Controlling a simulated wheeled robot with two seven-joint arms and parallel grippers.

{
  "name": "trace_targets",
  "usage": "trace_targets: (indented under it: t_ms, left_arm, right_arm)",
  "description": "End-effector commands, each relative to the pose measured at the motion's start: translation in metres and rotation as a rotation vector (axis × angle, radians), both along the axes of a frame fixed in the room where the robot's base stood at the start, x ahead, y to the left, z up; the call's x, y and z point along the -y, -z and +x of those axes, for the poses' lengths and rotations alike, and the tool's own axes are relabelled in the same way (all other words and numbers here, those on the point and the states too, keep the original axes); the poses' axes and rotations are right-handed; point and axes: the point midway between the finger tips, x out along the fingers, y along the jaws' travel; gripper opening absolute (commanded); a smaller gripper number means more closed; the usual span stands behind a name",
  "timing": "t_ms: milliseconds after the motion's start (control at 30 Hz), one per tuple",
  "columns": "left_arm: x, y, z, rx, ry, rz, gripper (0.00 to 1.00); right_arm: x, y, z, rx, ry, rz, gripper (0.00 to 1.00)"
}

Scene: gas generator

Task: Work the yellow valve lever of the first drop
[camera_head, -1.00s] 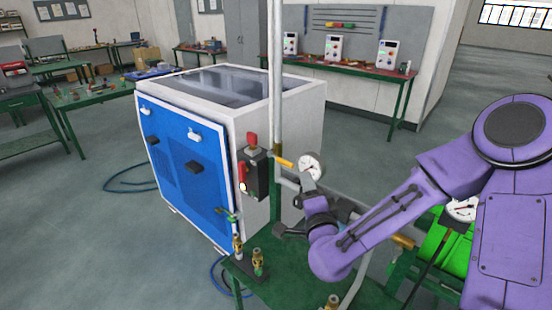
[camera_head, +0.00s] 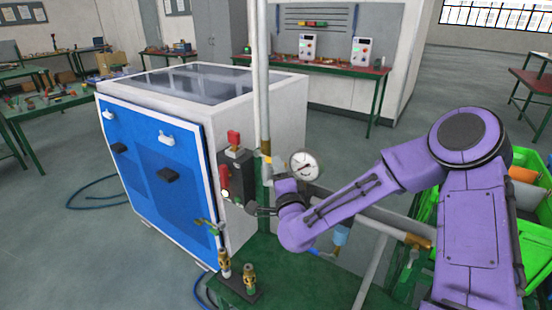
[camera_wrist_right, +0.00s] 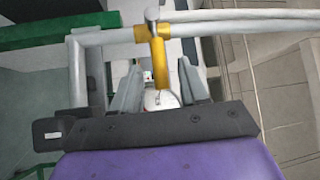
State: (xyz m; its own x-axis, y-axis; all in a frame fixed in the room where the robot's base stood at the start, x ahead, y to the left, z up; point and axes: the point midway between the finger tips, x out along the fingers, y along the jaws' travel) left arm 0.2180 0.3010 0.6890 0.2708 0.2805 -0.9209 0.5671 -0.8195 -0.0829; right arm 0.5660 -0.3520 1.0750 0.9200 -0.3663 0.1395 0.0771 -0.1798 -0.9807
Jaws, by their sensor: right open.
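The yellow valve lever (camera_wrist_right: 159,62) hangs from a yellow collar on a grey pipe (camera_wrist_right: 205,28) in the right wrist view. My right gripper (camera_wrist_right: 160,82) is open, with one finger on each side of the lever's lower part. I cannot tell whether either finger touches it. In the head view a small yellow part (camera_head: 267,159) shows on the upright pipe (camera_head: 262,85), left of the round gauge (camera_head: 304,166). My right gripper (camera_head: 258,208) is below it, beside the black switch box, partly hidden by my wrist. My left gripper is not in view.
A blue and white cabinet (camera_head: 165,170) stands left of the pipe. The black box (camera_head: 237,176) with red switches is on its side. Brass fittings (camera_head: 249,277) stand on the green bench (camera_head: 285,255). Green crates (camera_head: 523,200) are at right. The floor at left holds a blue hose.

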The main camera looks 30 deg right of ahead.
Motion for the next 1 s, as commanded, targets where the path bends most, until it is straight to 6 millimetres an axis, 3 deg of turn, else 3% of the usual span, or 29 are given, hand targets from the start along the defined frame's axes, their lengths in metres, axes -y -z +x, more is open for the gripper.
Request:
trace_targets:
  t_ms: [200,533,667,1000]
  left_arm:
    - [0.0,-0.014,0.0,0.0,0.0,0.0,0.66]
    - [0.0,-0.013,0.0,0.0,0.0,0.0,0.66]
    - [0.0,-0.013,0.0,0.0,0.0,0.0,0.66]
    - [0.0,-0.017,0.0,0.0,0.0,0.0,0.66]
  right_arm:
    - [0.014,-0.006,0.031,-0.002,0.002,0.0,0.44]
    - [0.017,-0.005,0.036,0.0,0.004,0.001,0.44]
    - [0.017,-0.005,0.036,0.0,0.004,0.001,0.01]
    - [0.009,-0.008,0.045,-0.02,-0.01,-0.009,0.0]
